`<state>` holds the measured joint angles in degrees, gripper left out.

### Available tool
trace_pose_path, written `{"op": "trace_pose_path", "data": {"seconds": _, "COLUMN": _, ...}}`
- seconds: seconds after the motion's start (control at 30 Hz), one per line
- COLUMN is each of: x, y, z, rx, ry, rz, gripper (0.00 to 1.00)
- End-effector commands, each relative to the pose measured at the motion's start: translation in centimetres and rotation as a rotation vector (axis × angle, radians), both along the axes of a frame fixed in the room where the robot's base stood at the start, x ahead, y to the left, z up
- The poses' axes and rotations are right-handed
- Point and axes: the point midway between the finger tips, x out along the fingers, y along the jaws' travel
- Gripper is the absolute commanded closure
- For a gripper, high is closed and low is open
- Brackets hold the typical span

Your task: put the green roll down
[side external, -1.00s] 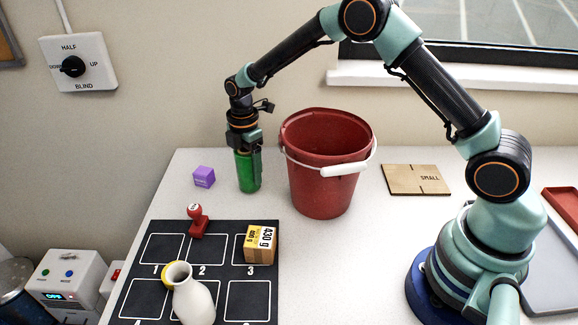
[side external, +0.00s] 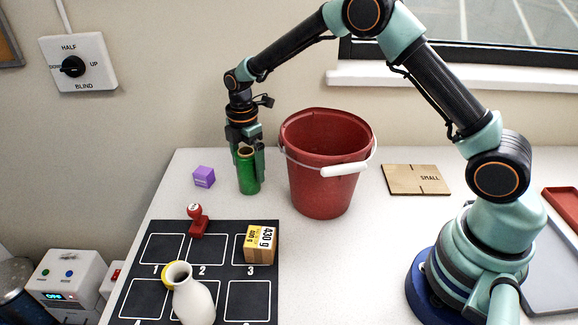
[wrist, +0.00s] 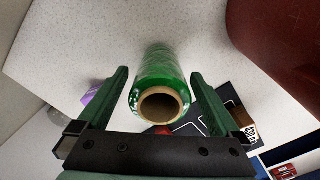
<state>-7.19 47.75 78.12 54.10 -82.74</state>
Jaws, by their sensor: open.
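The green roll (side external: 249,173) stands upright on the white table, just left of the red bucket. In the wrist view the green roll (wrist: 160,80) shows its brown cardboard core end toward the camera. My gripper (side external: 248,172) points down around the upper part of the roll. Its fingers are open, one on each side of the roll. In the wrist view my gripper (wrist: 162,88) shows a gap between each finger and the roll.
The red bucket (side external: 322,185) stands close on the right. A purple cube (side external: 204,177) is to the left.

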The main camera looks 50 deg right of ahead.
Motion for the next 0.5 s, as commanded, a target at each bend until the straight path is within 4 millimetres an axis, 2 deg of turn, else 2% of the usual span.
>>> {"op": "trace_pose_path", "data": {"seconds": 0.1, "x": 0.1, "y": 0.0, "z": 2.6, "rx": 0.001, "ry": -0.005, "rz": 0.000, "gripper": 0.00}}
{"op": "trace_pose_path", "data": {"seconds": 0.3, "x": 0.1, "y": 0.0, "z": 6.7, "rx": 0.001, "ry": -0.004, "rz": 0.000, "gripper": 0.00}}
{"op": "trace_pose_path", "data": {"seconds": 0.5, "x": 0.1, "y": 0.0, "z": 9.4, "rx": 0.000, "ry": -0.002, "rz": 0.000, "gripper": 0.00}}
